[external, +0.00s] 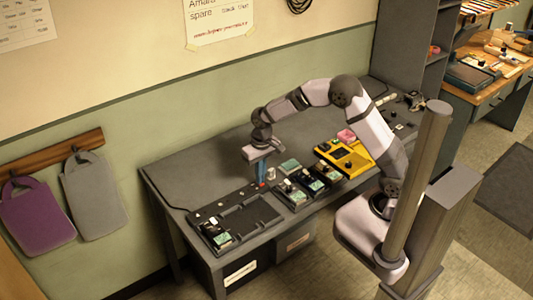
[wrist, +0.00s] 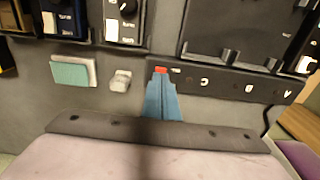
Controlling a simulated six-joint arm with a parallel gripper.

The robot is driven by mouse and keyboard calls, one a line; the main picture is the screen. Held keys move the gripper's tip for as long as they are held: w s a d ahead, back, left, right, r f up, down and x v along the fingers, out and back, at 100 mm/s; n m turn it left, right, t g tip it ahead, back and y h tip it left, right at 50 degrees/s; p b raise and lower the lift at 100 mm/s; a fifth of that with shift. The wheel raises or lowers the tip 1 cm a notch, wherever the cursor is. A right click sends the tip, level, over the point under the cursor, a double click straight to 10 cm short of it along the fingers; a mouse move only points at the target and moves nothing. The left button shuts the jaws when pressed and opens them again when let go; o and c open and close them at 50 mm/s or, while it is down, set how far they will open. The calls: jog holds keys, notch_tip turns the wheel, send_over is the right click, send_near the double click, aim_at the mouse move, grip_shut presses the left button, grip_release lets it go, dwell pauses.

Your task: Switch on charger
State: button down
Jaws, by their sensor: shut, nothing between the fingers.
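The charger (external: 238,217) is a long black rack with several bays on the front left of the bench. Its back strip (wrist: 232,84) with small pale marks crosses the right of the wrist view. A small red switch (wrist: 160,70) sits at the left end of that strip. My gripper (external: 262,181) points down at the charger's right back corner. In the wrist view its blue fingers (wrist: 161,80) are together and empty, with the tips right at the red switch. I cannot tell whether they touch it, and the tips partly cover it.
A teal block (wrist: 73,72) and a small grey block (wrist: 120,80) lie close beside my fingers. Black devices with knobs (external: 312,180) stand right of the charger, then a yellow device (external: 345,157) and a pink block (external: 346,135). The bench behind the charger is clear.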

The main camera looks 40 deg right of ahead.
jog(key=shift+s+d+f, duration=0.1)
jog(key=shift+s+f, duration=0.2)
jog(key=shift+s, duration=0.15)
jog(key=shift+r+p, duration=0.5)
jog(key=shift+p, duration=0.05)
notch_tip(320, 180, up, 14)
jog(key=p, duration=0.1)
jog(key=shift+f, duration=0.15)
jog(key=shift+w+f+b, duration=0.1)
jog(key=shift+f+b, duration=0.15)
jog(key=shift+b, duration=0.6)
jog(key=shift+t+b, duration=0.3)
jog(key=shift+b, duration=0.85)
jog(key=shift+s+b, duration=0.2)
jog(key=shift+b, duration=0.7)
jog(key=shift+r, duration=0.35)
